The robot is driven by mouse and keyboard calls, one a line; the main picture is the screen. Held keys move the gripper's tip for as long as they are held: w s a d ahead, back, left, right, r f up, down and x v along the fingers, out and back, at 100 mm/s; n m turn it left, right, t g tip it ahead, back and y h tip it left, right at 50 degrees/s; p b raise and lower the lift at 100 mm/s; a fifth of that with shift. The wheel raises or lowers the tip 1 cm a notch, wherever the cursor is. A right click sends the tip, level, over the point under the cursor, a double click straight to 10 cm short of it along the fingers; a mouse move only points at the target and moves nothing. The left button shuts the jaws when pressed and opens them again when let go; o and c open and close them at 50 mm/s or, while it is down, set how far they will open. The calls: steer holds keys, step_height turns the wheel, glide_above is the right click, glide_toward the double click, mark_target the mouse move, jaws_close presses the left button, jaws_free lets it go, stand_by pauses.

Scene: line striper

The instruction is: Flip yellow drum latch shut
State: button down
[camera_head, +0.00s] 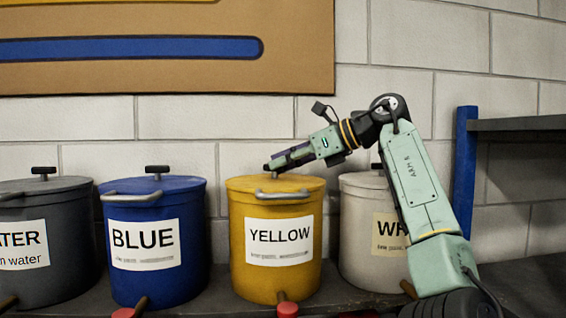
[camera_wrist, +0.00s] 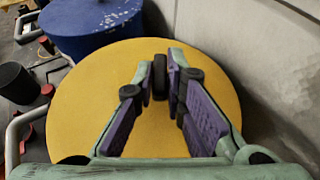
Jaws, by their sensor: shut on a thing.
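The yellow drum (camera_head: 277,262) stands upright on the bench with its lid (camera_head: 245,184) on and a "YELLOW" label on its front. A grey bar handle (camera_head: 282,195) is at the lid's front edge; in the wrist view a grey bar (camera_wrist: 14,142) shows at the left edge. My gripper (camera_head: 274,164) reaches over the lid from the right. In the wrist view its fingers (camera_wrist: 160,78) close in on a small black handle (camera_wrist: 160,70) above the yellow lid (camera_wrist: 90,90). Which part is the latch, I cannot tell.
A blue drum (camera_head: 155,279) and a dark water drum (camera_head: 50,278) stand to the left. A pale drum (camera_head: 357,250) stands to the right, partly behind my arm. A block wall (camera_head: 180,140) is close behind. A blue shelf post (camera_head: 465,180) stands further right.

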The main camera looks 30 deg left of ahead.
steer(key=c, duration=1.6)
jaws_free()
steer(key=shift+c, duration=0.2)
steer(key=shift+d, duration=0.1)
steer(key=v, duration=0.7)
steer(key=shift+d, duration=0.15)
steer(key=shift+o, duration=0.4)
